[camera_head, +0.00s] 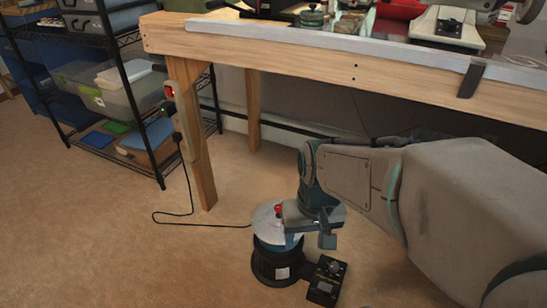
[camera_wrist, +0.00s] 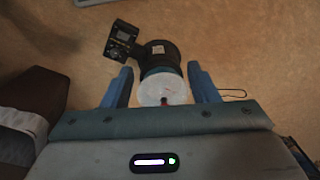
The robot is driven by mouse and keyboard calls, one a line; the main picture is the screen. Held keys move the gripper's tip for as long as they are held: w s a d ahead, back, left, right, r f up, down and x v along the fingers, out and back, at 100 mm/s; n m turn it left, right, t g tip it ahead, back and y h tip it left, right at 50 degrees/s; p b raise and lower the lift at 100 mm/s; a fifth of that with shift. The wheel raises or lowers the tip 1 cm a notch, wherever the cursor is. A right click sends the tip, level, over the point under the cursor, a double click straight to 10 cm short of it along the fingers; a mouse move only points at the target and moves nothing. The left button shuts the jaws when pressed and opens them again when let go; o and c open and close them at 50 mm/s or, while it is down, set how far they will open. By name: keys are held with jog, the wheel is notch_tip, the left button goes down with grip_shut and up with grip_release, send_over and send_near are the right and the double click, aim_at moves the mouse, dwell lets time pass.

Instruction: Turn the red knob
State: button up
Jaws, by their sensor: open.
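The red knob (camera_head: 279,209) sits on top of a round device with a pale disc (camera_head: 265,222) and a black base (camera_head: 270,268) on the floor. In the wrist view, the red knob (camera_wrist: 164,102) shows small at the near edge of the pale disc (camera_wrist: 160,88), partly hidden by my gripper body. My gripper (camera_head: 312,228) is beside and over the right side of the device in the head view. In the wrist view, my gripper (camera_wrist: 162,75) is open, with one blue finger on each side of the disc. I cannot tell whether it touches anything.
A black control box (camera_head: 327,281) with a dial stands at the device's right. A wooden workbench (camera_head: 310,50) stands behind, its leg (camera_head: 198,160) carrying a power strip (camera_head: 180,105) with a red switch. A cable (camera_head: 190,215) runs across the floor. Shelving (camera_head: 125,80) stands left; open carpet lies in front.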

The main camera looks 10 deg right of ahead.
jog(key=w+a+f+m+y+p, duration=0.4)
jog(key=w+f+m+y, duration=0.6)
jog(key=m+y, duration=0.35)
jog(key=w+d+f+m+t+h+p, duration=0.1)
jog(key=w+d+f+m+t+h, duration=0.1)
jog(key=w+d+f+m+t, duration=0.4)
jog(key=w+d+f+m+t+h+p, duration=0.1)
jog(key=d+f+m+t+h+p, duration=0.15)
jog(key=d+f+m+t, duration=0.45)
jog(key=w+a+m+b, duration=0.1)
jog(key=w+a, duration=0.2)
jog(key=w, duration=0.1)
jog(key=w+a+m+t+b, duration=0.1)
jog(key=w+a+b, duration=0.1)
jog(key=w+a, duration=0.1)
jog(key=w+a+m+t+b, duration=0.1)
jog(key=w+a, duration=0.2)
jog(key=w, duration=0.2)
jog(key=shift+a+f+b, duration=0.15)
jog(key=shift+a+b, duration=0.05)
jog(key=shift+b, duration=0.15)
jog(key=shift+s, duration=0.1)
